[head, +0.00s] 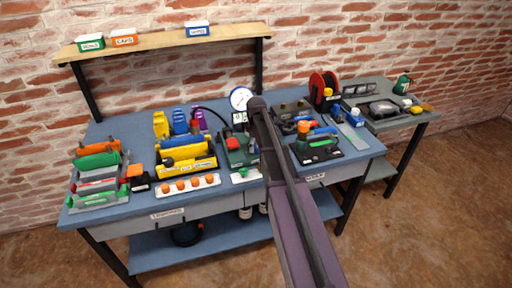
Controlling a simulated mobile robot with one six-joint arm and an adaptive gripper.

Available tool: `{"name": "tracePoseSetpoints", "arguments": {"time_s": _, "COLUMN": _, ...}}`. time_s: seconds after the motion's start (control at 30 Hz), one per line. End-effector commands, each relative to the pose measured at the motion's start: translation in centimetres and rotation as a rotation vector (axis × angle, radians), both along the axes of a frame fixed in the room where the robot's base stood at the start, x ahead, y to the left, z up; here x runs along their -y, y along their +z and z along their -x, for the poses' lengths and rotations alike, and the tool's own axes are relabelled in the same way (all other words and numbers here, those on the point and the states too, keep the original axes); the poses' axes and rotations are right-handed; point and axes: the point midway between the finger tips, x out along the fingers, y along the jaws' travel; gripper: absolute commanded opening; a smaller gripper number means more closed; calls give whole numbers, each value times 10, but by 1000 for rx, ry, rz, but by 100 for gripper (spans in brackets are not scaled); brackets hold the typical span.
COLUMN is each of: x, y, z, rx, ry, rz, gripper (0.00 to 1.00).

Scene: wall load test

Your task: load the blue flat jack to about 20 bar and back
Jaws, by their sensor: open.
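Blue pieces show in several places. One upright blue piece (180,122) stands between a yellow one (160,124) and a purple one (198,118) at the back of the bench. A long blue piece (175,142) lies across the yellow blocks in front. I cannot tell which is the flat jack. A dark green unit with a red top (235,145) stands below the gauge. My arm reaches over the bench from the lower right; its end and gripper do not show.
The blue bench (140,208) is crowded. A rack of green and orange pieces (98,160) is at left, a white strip with orange knobs (187,187) in front. A red reel (323,85) stands back right. A shelf (160,41) holds small boxes. A side table (405,119) adjoins at right.

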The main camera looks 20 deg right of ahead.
Motion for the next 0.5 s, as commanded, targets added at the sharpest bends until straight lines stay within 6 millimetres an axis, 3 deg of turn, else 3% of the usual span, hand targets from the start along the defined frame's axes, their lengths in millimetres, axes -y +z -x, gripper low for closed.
{"name": "tracePoseSetpoints", "arguments": {"time_s": 0.23, "x": 0, "y": 0, "z": 0, "rx": 0, "ry": 0, "rz": 0, "gripper": 97}}
{"name": "tracePoseSetpoints", "arguments": {"time_s": 0.43, "x": 0, "y": 0, "z": 0, "rx": 0, "ry": 0, "rz": 0, "gripper": 38}}
{"name": "tracePoseSetpoints", "arguments": {"time_s": 0.5, "x": 0, "y": 0, "z": 0, "rx": 0, "ry": 0, "rz": 0, "gripper": 32}}
